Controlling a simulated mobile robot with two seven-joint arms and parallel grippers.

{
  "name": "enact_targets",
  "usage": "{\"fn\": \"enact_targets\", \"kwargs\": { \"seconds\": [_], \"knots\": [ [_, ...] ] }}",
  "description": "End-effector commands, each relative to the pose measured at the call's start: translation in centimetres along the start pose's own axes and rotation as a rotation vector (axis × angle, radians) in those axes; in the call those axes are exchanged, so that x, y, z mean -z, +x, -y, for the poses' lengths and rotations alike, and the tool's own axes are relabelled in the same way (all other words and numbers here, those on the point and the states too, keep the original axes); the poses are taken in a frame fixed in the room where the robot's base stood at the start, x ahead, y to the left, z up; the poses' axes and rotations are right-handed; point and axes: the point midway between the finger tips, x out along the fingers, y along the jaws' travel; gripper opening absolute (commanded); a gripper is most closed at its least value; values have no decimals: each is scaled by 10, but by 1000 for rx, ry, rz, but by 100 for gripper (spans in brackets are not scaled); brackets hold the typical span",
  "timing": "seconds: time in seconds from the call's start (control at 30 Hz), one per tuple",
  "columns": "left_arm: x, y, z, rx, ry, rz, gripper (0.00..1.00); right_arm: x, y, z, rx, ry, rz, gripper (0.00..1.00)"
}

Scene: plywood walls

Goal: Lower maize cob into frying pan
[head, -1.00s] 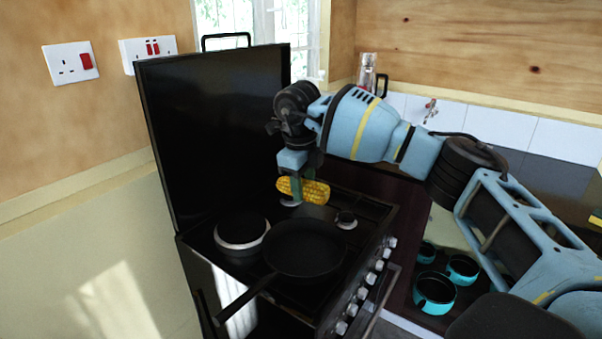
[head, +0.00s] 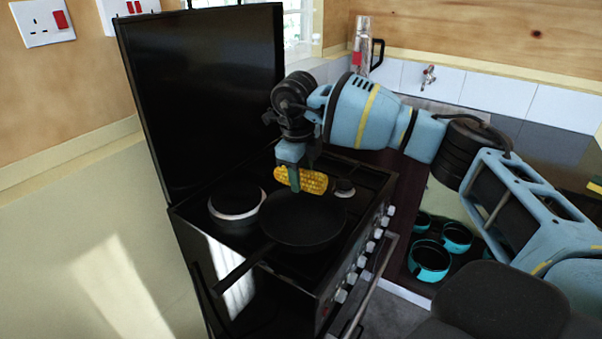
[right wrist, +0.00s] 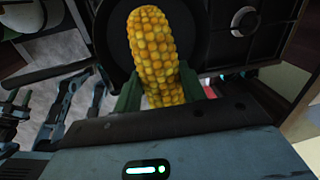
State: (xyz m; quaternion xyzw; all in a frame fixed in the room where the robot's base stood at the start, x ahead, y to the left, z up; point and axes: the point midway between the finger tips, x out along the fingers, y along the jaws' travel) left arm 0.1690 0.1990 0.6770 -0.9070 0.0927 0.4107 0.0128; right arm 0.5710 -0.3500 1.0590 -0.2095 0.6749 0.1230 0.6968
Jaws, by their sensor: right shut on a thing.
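My right gripper (head: 296,180) is shut on the yellow maize cob (head: 313,182) and holds it over the far part of the frying pan. In the right wrist view the cob (right wrist: 152,45) sits between the two green fingers, its far end pointing over the dark pan (right wrist: 118,40). The black frying pan (head: 300,222) rests on the stove top, its handle (head: 243,268) pointing to the lower left. In the head view the cob looks close to the pan's far rim; the exact gap is hard to tell.
The black stove (head: 345,235) has a raised lid (head: 205,100) behind and knobs (head: 362,262) along its right front. A bare hotplate (head: 237,201) lies left of the pan. Several teal pots (head: 430,260) stand to the right. A flask (head: 361,45) stands at the back.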

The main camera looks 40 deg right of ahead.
Motion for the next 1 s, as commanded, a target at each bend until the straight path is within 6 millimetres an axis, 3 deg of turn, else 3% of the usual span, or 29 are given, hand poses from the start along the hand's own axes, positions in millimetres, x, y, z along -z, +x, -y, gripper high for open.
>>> {"fn": "enact_targets", "kwargs": {
  "seconds": [0.43,1.0],
  "knots": [
    [-1,0,0,0,2,1,44,0,2,0,0,0,0,16],
    [-6,1,1,-1,2,11,44,0,26,-3,-1,0,-1,16]
  ]
}}
